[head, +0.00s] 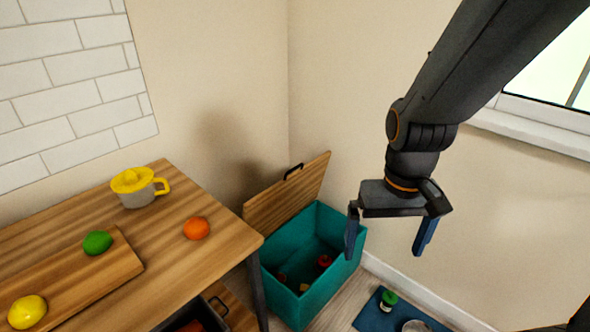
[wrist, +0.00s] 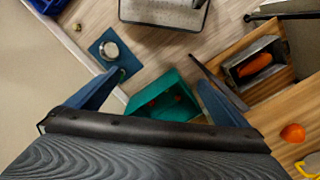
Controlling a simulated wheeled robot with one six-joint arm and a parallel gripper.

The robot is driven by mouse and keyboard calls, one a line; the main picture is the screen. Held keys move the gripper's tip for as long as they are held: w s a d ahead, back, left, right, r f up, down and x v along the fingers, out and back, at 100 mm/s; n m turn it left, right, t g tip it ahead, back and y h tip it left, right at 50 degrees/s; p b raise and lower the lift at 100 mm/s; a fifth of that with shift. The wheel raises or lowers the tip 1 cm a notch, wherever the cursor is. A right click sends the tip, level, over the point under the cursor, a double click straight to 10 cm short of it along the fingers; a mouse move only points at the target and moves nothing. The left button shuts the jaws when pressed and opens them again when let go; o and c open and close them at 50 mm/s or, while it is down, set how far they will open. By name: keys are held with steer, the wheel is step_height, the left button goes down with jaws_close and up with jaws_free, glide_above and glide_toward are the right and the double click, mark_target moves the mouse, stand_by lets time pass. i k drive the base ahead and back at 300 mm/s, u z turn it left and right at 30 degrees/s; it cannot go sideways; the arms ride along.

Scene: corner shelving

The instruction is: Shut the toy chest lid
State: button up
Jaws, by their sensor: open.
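The toy chest (head: 338,284) is a teal box standing open on the floor in the corner, with a few small toys inside. Its wooden lid (head: 287,198) is raised and tilted up at the back, with a black handle (head: 293,171) near its upper edge. My gripper (head: 388,240) is open and empty, in front of the wall to the right of the lid in the head view, apart from it. In the wrist view the chest (wrist: 172,82) shows between and below the open fingers of my gripper (wrist: 161,78).
A wooden table (head: 170,240) stands left of the chest, bearing an orange (head: 196,228), a juicer (head: 137,190) and a cutting board (head: 120,262) with fruit. A window is at upper right.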

mark_target(266, 212)
steer(key=k, duration=0.35)
steer(key=u, duration=1)
steer(key=i, duration=0.95)
steer(key=z, duration=0.6)
